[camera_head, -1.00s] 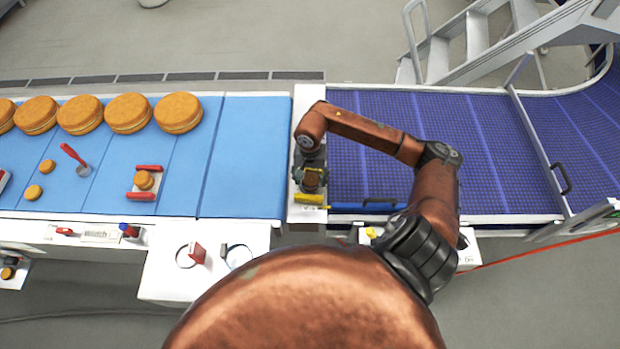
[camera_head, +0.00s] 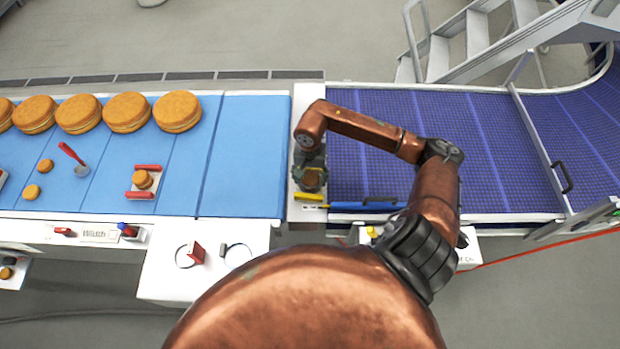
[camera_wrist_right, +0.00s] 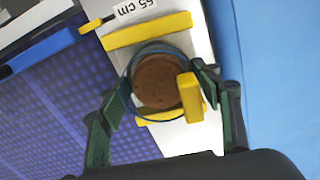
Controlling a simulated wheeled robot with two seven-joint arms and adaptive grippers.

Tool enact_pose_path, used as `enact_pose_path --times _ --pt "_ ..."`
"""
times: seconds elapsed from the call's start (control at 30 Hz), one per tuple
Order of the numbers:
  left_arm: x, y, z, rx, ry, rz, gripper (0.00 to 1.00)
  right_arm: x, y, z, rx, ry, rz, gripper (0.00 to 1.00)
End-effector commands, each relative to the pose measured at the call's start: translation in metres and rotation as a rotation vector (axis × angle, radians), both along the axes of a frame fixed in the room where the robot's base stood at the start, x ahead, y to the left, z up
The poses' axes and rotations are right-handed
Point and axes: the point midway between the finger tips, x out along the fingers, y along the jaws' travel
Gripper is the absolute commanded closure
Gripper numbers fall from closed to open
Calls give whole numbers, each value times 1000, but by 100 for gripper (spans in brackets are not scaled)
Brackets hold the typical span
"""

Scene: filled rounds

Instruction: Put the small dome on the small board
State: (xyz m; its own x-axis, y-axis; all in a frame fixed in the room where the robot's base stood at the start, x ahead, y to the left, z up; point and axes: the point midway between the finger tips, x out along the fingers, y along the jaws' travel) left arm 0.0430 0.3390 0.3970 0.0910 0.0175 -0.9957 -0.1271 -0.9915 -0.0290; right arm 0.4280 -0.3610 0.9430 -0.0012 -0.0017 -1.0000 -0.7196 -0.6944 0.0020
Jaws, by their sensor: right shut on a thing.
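My right gripper (camera_head: 311,180) is over the white board with yellow bars at the belt junction. In the right wrist view its fingers (camera_wrist_right: 158,95) stand on either side of a clear, blue-rimmed dome (camera_wrist_right: 125,98) with a yellow block handle (camera_wrist_right: 190,97), and are shut on it. A brown round (camera_wrist_right: 158,80) shows through the dome. The small board (camera_wrist_right: 185,137) is white, with a yellow bar (camera_wrist_right: 147,31) on each side of the round. I cannot tell whether the rim touches the board. My left gripper is not in view.
A white table (camera_head: 160,280) holds two thin rings, one with a red block (camera_head: 198,252).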

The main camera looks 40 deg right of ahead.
Motion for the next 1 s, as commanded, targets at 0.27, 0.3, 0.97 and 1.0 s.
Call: enact_pose_path --times 0.27,0.3,0.97,1.0 --pt "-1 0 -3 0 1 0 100 0 0 0 1 1 0 62" --pt "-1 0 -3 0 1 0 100 0 0 0 1 1 0 62" --pt "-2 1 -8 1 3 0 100 0 0 -3 -1 1 1 62" --pt "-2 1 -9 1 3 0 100 0 0 -3 -1 1 1 62"
